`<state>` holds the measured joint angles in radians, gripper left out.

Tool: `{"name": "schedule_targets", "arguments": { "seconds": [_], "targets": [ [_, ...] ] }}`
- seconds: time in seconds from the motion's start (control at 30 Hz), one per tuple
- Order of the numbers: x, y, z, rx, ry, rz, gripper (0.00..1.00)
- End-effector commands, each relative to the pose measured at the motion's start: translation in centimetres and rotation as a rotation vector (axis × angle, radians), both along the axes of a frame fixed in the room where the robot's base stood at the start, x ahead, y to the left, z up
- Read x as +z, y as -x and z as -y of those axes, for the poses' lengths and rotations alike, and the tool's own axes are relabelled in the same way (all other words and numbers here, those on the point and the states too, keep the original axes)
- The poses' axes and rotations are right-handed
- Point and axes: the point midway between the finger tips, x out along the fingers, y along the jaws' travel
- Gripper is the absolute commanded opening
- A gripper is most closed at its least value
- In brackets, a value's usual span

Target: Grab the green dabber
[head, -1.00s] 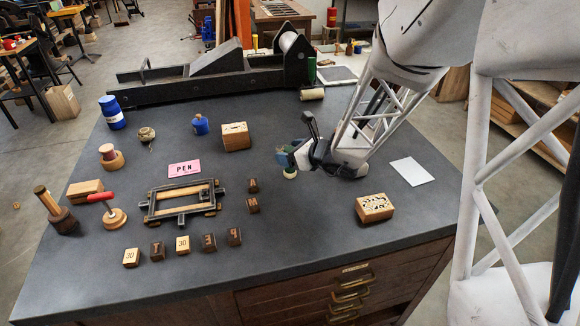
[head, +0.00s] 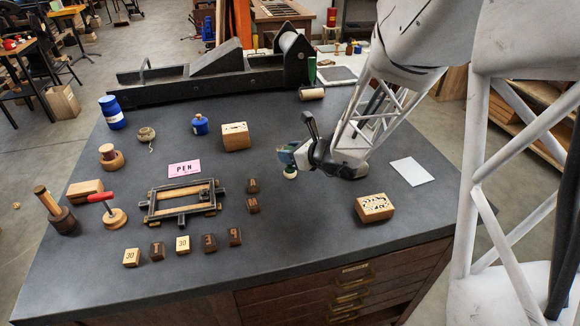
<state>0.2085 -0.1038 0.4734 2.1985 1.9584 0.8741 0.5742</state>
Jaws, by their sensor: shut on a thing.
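The green dabber (head: 286,155) has a teal-green top and a pale round pad at its lower end. It is at the right of the middle of the dark bench in the head view. My gripper (head: 295,153) is shut on it, and the grey jaws hide part of it. I cannot tell whether the pad touches the bench top.
A carved wooden block (head: 374,207) and a white card (head: 411,171) lie to the right. A wooden box (head: 236,136) and a blue bottle (head: 200,124) stand to the left. A frame (head: 182,203), letter blocks and a pink PEN card (head: 184,168) lie further left. A black press (head: 215,83) stands behind.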

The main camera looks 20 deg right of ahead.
Motion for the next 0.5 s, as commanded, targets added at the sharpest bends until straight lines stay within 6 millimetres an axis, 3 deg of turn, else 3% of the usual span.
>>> {"name": "schedule_targets", "arguments": {
  "seconds": [0.5],
  "targets": [
    [0.58,-0.02,0.0,0.001,0.001,0.002,0.01]
  ]
}}
